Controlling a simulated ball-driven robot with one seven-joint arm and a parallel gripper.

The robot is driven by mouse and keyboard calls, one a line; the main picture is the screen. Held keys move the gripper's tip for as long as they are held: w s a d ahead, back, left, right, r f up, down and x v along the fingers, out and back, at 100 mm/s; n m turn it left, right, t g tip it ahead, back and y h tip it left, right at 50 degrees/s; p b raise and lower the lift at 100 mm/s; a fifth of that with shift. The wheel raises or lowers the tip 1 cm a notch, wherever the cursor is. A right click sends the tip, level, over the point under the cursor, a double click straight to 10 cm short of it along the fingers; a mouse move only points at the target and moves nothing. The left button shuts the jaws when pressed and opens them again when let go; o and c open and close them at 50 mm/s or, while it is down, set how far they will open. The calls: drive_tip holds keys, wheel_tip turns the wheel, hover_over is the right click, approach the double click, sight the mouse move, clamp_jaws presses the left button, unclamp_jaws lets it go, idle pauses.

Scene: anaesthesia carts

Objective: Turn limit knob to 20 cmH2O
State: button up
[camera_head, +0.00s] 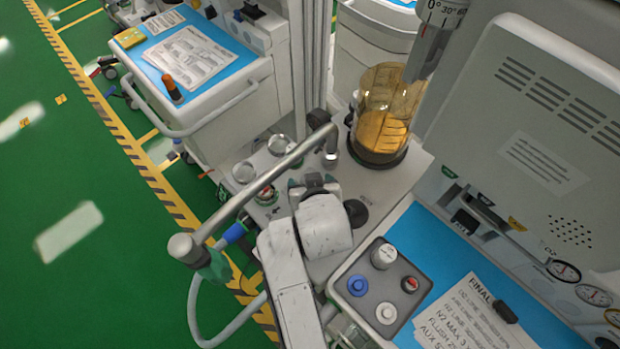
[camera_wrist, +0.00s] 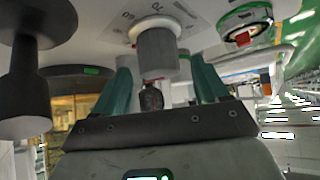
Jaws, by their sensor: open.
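In the wrist view a grey cylindrical knob (camera_wrist: 157,52) stands out from a pale panel, with dial marks printed around its base. I take it to be the limit knob; its setting is too small to read. My gripper (camera_wrist: 160,68) is open, its two teal fingers on either side of the knob's near end. I cannot tell whether either finger touches it. In the head view my gripper (camera_head: 312,183) is over the side panel, and my white arm link mostly hides its fingers and the knob.
A dark, wide-topped post (camera_wrist: 25,80) is close on the left in the wrist view; a red-marked gauge (camera_wrist: 247,37) is on the right. In the head view, a grey bar (camera_head: 265,180) crosses near my arm, and a clear amber canister (camera_head: 382,115) stands behind.

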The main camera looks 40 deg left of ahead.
drive_tip(key=shift+x, duration=0.95)
drive_tip(key=shift+c, duration=0.3)
drive_tip(key=c, duration=1)
drive_tip(key=shift+o, duration=0.2)
